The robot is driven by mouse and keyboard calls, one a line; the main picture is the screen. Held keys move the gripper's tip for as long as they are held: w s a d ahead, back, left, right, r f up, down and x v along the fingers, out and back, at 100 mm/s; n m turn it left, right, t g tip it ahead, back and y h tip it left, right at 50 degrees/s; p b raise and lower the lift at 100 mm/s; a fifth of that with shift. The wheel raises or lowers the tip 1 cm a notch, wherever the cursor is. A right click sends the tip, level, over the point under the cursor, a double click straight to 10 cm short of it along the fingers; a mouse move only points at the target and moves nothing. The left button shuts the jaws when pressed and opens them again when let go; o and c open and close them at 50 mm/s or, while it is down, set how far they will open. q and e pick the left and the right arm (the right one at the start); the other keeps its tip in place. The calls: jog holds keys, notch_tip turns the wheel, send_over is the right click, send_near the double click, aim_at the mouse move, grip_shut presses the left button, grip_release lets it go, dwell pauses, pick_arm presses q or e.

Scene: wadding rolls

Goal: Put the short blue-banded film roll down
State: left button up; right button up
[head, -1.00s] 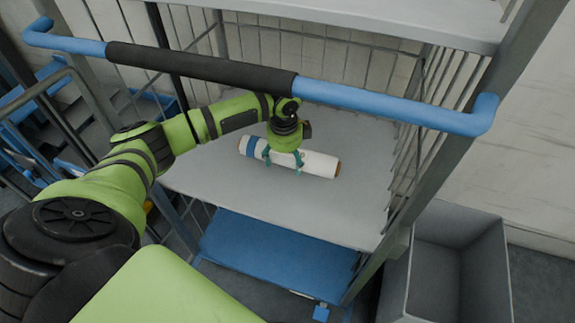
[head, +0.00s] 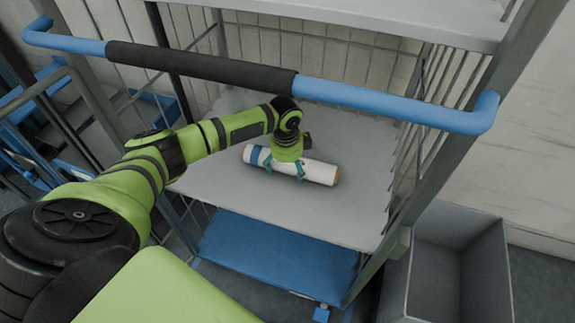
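The film roll (head: 318,172) is a short white cylinder with a blue band near its left end and a brown core showing at its right end. It lies level, slightly slanted, over the grey middle shelf (head: 230,190) of the trolley. My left gripper (head: 284,168) reaches down from above, with its teal fingers around the middle of the roll, shut on it. I cannot tell whether the underside of the roll touches the shelf. My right gripper is out of view.
A blue handlebar with a black grip (head: 200,68) crosses in front of the shelf, above my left arm. An upper shelf (head: 340,18) overhangs, with wire mesh at the back and right. A blue lower shelf (head: 280,255) is empty. A grey bin (head: 455,225) stands at right.

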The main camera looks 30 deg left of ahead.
aim_at(286, 167)
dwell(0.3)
pick_arm(q)
notch_tip(286, 167, up, 12)
jog(key=s, duration=0.1)
jog(key=shift+d+r+p, duration=0.15)
jog(key=shift+p, duration=0.25)
